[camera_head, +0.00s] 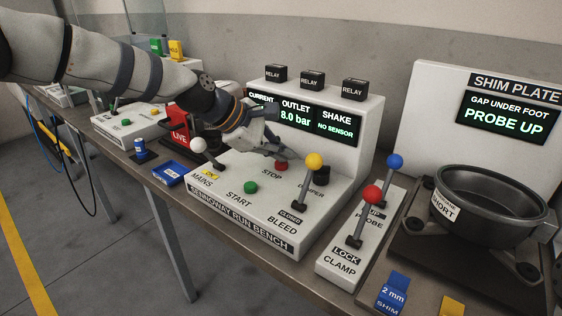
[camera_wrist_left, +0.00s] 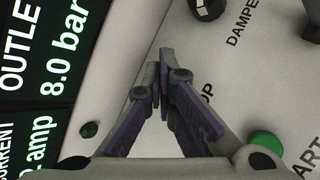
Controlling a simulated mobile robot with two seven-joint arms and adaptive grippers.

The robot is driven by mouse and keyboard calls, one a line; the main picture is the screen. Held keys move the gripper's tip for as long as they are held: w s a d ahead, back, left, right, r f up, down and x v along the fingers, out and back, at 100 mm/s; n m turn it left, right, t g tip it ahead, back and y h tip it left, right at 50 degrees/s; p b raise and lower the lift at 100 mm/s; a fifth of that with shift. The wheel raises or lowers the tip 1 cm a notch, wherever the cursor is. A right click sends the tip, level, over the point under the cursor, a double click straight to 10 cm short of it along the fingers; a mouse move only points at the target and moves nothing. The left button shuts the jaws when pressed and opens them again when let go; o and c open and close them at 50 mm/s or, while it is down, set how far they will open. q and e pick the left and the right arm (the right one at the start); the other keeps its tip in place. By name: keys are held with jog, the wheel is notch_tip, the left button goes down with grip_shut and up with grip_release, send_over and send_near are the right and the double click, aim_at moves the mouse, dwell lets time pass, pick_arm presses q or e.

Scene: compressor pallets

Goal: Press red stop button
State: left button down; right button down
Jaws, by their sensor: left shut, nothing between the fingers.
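The red stop button (camera_head: 281,166) sits on the sloped top of the white run bench (camera_head: 215,183), above the STOP label. My left gripper (camera_head: 288,153) reaches in from the left, its fingers shut and empty, with the tips just over the button in the head view. I cannot tell whether they touch it. In the left wrist view the closed fingers (camera_wrist_left: 166,62) hide the red button, and only the end of the STOP label shows beside them. The green start button (camera_head: 250,187) is nearer the front; it also shows in the wrist view (camera_wrist_left: 267,146). My right gripper is out of view.
A white-knobbed MAINS lever (camera_head: 198,145) and a yellow-knobbed BLEED lever (camera_head: 314,160) flank the button area. The display panel (camera_head: 303,118) rises behind, reading 8.0 bar. Red-knobbed (camera_head: 372,194) and blue-knobbed (camera_head: 395,161) levers stand on the right.

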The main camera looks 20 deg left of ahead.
aim_at(282, 165)
pick_arm(q)
jog(key=shift+r, duration=0.6)
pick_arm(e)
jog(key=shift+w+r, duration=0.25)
